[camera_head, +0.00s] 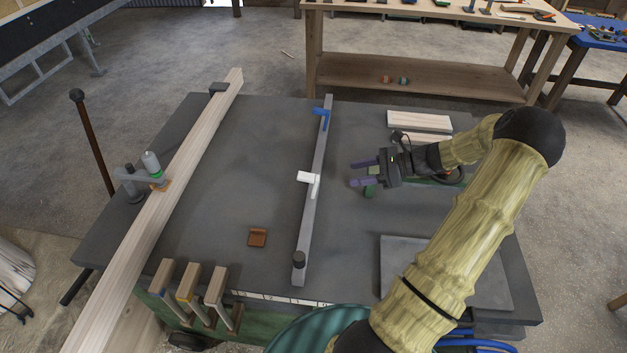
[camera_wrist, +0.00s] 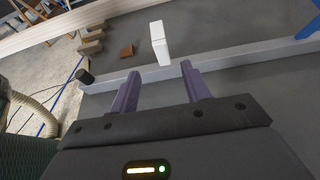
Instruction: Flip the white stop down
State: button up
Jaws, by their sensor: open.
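The white stop (camera_head: 308,179) is a small white block on the grey rail (camera_head: 309,215), about midway along it, and sticks out to the left across the rail. In the wrist view the white stop (camera_wrist: 159,43) stands out beyond the rail (camera_wrist: 235,58), just ahead of the fingertips. My gripper (camera_head: 362,173) is open and empty, to the right of the stop, with its two purple fingers pointing left towards it. In the wrist view my gripper (camera_wrist: 160,74) has its fingers apart, with a gap between them and the stop.
A blue stop (camera_head: 321,113) sits at the rail's far end and a black knob (camera_head: 299,259) at its near end. A brown block (camera_head: 257,237) lies left of the rail. A long wooden beam (camera_head: 190,150) crosses the table's left. A small green piece (camera_head: 370,191) is beside my fingers.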

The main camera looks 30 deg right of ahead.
aim_at(313, 181)
jog(key=p+x, duration=0.1)
jog(key=x, duration=1.3)
jog(key=shift+p, duration=0.3)
jog(key=shift+c, duration=0.2)
grip_shut()
